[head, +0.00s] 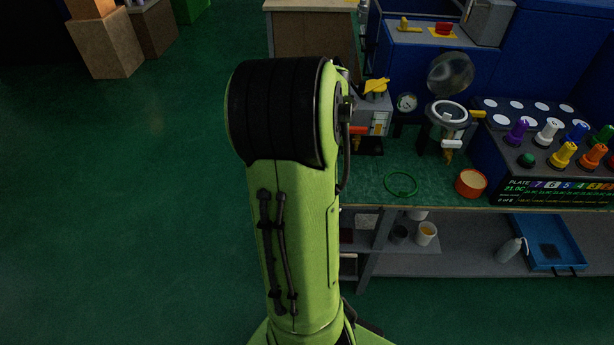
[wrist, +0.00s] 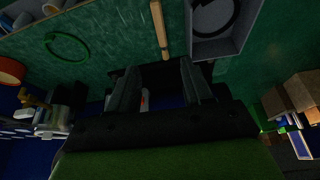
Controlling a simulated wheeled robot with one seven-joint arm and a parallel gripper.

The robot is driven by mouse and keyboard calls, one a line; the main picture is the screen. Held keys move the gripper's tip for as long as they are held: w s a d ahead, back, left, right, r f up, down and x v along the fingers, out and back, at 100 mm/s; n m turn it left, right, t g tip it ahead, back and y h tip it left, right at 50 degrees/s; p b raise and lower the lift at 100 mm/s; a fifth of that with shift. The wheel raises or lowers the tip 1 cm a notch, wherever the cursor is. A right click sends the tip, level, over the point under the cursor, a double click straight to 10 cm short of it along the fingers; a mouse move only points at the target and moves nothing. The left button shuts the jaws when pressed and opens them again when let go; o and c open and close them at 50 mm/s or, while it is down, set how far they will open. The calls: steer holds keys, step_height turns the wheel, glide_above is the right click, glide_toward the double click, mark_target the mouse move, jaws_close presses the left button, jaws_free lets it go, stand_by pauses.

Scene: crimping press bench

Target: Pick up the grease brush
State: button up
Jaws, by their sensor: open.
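A thin wooden-handled stick, which looks like the grease brush (wrist: 160,28), lies on the green bench top at the top middle of the wrist view. Its upper end is cut off by the frame edge, and I cannot make out bristles. My gripper (wrist: 160,70) is open, with its two dark fingers apart and nothing seen held. The stick's lower end shows just above the gap between the fingertips; I cannot tell the height between them. In the head view my arm hides the brush and the gripper.
A grey tray (wrist: 219,42) with a dark round part lies right beside the brush. A green ring (head: 401,184) and an orange cup (head: 470,183) stand on the bench. A gauge (head: 406,102), a glass-topped pot (head: 446,115) and a rack of coloured knobs (head: 555,150) stand behind.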

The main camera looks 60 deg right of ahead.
steer(key=b+x, duration=0.2)
steer(key=x, duration=0.5)
steer(key=b+x, duration=0.3)
steer(key=x, duration=0.5)
steer(key=shift+a+f, duration=0.15)
steer(key=shift+f, duration=0.2)
steer(key=shift+r, duration=0.1)
steer(key=shift+c, duration=0.2)
jaws_close()
